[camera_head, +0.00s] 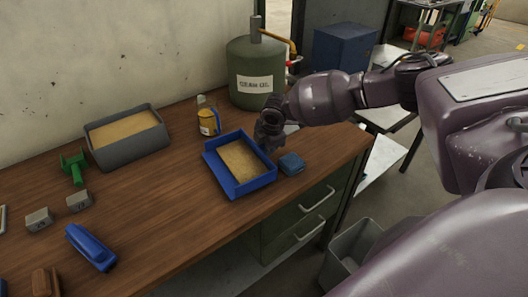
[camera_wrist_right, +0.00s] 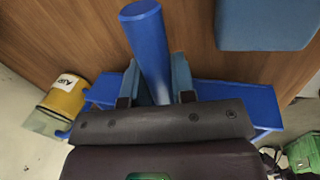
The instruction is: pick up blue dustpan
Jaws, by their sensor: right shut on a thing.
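The blue dustpan (camera_head: 211,162) is at the middle of the wooden bench, a shallow tray with raised walls and a tan, grainy fill. My right gripper (camera_head: 268,138) is at its right-hand side, reaching in from the right. In the wrist view the right gripper (camera_wrist_right: 157,80) is shut on the round blue handle of the dustpan (camera_wrist_right: 146,35), which stands between the two fingers. The pan's body shows behind the jaws. In the head view my gripper hides the handle. I cannot tell whether the dustpan is clear of the bench. My left gripper is not in view.
A small blue block (camera_head: 291,163) lies right of the dustpan, near the edge. A yellow bottle (camera_head: 208,122) and a green SEAM OIL tank (camera_head: 257,75) stand behind. A grey tray (camera_head: 130,147), green tool (camera_head: 74,167) and blue tool (camera_head: 91,247) lie left. The front middle is bare.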

